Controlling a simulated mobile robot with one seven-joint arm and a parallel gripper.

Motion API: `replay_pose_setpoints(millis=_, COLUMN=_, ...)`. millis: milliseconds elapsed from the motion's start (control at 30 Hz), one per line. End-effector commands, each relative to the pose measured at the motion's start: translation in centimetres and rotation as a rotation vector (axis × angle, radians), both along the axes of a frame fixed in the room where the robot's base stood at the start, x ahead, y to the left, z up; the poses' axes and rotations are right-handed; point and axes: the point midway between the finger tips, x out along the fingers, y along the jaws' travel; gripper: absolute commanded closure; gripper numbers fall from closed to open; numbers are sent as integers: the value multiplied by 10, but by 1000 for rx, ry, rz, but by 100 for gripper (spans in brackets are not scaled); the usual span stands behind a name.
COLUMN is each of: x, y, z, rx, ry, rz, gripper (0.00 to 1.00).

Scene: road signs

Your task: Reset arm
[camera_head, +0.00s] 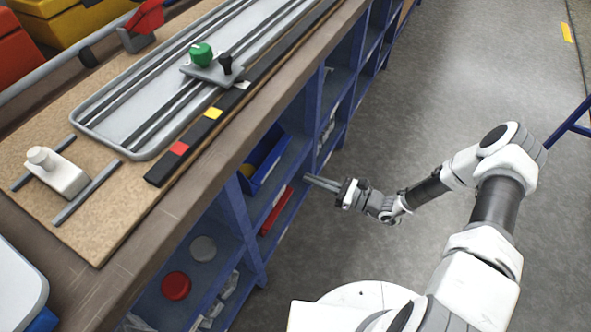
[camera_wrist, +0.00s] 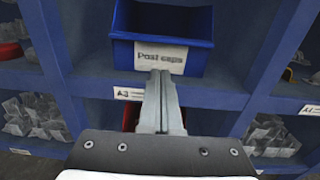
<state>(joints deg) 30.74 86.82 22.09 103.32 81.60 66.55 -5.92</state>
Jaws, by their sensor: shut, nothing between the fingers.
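My gripper (camera_head: 322,184) is at the end of my arm, held out beside the workbench and below its top, in front of the blue shelving. Its two fingers are together and nothing is between them. In the wrist view the shut fingers (camera_wrist: 161,80) point at a blue bin (camera_wrist: 163,22) labelled "Post caps" on a shelf. The fingertips overlap the lower part of the bin in that view; I cannot tell the exact gap. The bin also shows in the head view (camera_head: 262,160).
Shelves below hold a red round item (camera_head: 176,285) and clear bags (camera_wrist: 35,115). Grey floor (camera_head: 450,60) is open to the right.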

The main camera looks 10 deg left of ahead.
Motion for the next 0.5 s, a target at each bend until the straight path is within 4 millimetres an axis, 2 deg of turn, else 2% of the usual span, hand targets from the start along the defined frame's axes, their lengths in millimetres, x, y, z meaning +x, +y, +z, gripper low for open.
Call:
replay_pose_setpoints(millis=100, x=-5, y=-17, z=1, rx=1, ry=1, rz=-2, gripper=100)
replay_pose_setpoints(millis=200, x=-8, y=-24, z=0, rx=0, ry=1, rz=-1, gripper=100)
replay_pose_setpoints(millis=500, x=-9, y=-28, z=0, rx=1, ry=0, rz=1, gripper=100)
